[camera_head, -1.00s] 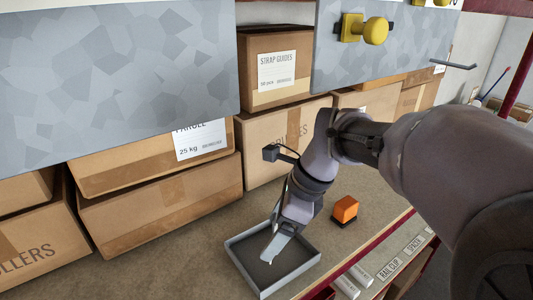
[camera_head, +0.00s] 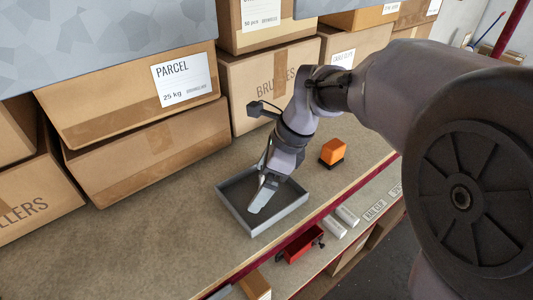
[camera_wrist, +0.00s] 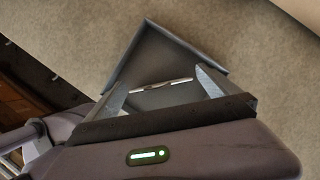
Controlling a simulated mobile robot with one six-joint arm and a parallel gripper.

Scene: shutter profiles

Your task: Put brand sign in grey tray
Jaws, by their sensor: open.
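The grey tray (camera_head: 281,217) lies on the brown shelf; its corner and walls (camera_wrist: 136,47) also show in the wrist view. My gripper (camera_head: 260,202) points down over the tray. In the wrist view my gripper (camera_wrist: 161,78) has its two fingers spread wide. A thin, light silver strip (camera_wrist: 163,85), which looks like the brand sign seen nearly edge-on, shows between the fingers against the tray floor. There is a gap between it and each finger. I cannot tell whether it touches the floor. The head view does not show the sign clearly.
An orange block on a dark base (camera_head: 333,152) stands to the right of the tray. Cardboard boxes (camera_head: 150,150) line the back. The shelf's red front edge (camera_head: 330,207) is close to the tray. Bare shelf (camera_head: 160,230) is free to the left.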

